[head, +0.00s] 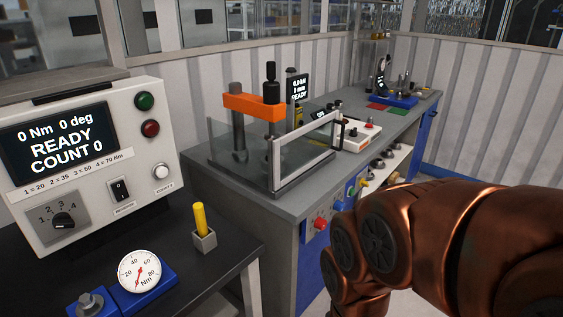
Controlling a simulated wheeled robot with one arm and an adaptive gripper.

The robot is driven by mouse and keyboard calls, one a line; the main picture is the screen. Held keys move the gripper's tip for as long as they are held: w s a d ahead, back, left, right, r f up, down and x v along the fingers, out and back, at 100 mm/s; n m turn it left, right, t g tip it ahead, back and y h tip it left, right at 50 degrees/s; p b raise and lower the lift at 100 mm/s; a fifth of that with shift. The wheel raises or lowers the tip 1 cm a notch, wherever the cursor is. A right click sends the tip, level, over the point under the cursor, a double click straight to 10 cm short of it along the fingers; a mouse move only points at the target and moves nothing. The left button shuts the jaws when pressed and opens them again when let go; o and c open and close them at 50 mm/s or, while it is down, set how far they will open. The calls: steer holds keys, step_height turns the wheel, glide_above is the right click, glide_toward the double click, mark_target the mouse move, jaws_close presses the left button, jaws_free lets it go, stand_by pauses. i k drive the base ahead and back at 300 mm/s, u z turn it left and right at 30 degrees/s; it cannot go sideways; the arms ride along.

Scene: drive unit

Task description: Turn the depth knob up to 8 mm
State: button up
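A press with an orange arm (252,107) stands on a grey bench (222,172) behind a clear, grey-framed guard (305,158). Its small dark display (297,88) seems to read 0.0 kN, 0 mm, READY. Several controls sit on the bench's front face, among them a red one (320,223) and a blue panel (352,188) with small knobs. Their labels are too small to read, so I cannot tell which is the depth knob. My copper arm covers part of the right foreground. My gripper is not in view.
At left a white torque unit (88,150) reads 0 Nm, 0 deg, READY, COUNT 0. Its selector dial (64,220) is a different knob. A gauge (139,272) and a yellow-handled tool (200,218) stand before it. Fence panels (490,110) close the back.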

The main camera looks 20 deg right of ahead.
mark_target(339, 206)
steer(key=z, duration=0.7)
steer(key=k, duration=0.6)
steer(key=z, duration=0.1)
steer(key=i, duration=1.05)
steer(key=u, duration=0.85)
